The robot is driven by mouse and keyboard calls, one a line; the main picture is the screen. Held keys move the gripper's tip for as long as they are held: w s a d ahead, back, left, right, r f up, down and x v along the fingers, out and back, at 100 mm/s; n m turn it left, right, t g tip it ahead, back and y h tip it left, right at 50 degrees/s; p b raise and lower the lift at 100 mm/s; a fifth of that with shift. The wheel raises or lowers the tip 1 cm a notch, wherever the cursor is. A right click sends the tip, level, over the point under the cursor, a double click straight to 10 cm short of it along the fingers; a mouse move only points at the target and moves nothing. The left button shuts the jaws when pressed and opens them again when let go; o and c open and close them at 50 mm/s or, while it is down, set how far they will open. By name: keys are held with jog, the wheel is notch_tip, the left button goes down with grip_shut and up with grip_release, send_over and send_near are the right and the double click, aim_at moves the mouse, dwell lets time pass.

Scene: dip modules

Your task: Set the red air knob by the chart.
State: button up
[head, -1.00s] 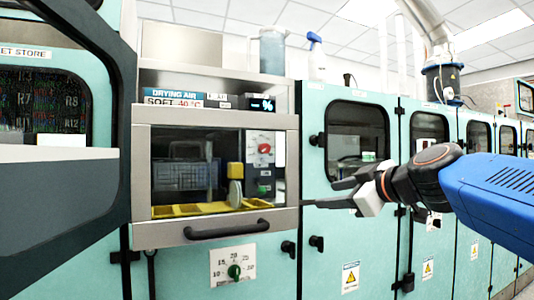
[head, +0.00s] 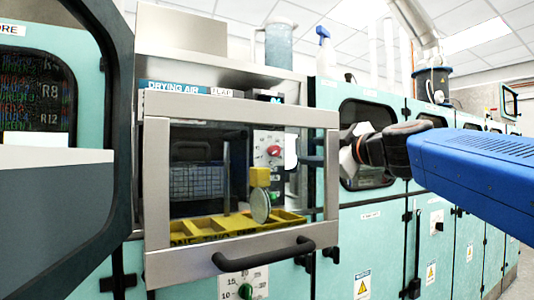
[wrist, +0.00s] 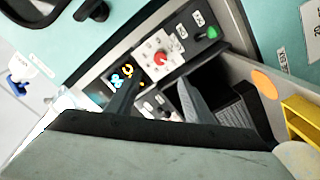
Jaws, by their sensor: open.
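The red air knob (head: 274,151) sits on a white dial panel to the right inside the cabinet, seen through its glass front in the head view. In the wrist view the red knob (wrist: 166,58) shows on its white dial beyond my fingers; its exact setting is too small to read. The chart headed DRYING AIR (head: 181,88) is above the glass, its lower lines hidden by the frame. My gripper (head: 308,161) is at the cabinet's right side. In the wrist view my gripper (wrist: 158,80) is open, its two dark fingers apart, with nothing between them.
The glass door (head: 330,225) with its black handle (head: 263,255) stands in front. A yellow tray (head: 205,226) lies inside. A green knob (head: 245,291) is below the door. A lit display (wrist: 122,76) is near my left finger in the wrist view.

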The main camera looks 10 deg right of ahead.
jog(key=x, duration=1.7)
jog(key=shift+w+a, duration=0.15)
jog(key=shift+w, duration=0.1)
jog(key=c, duration=1)
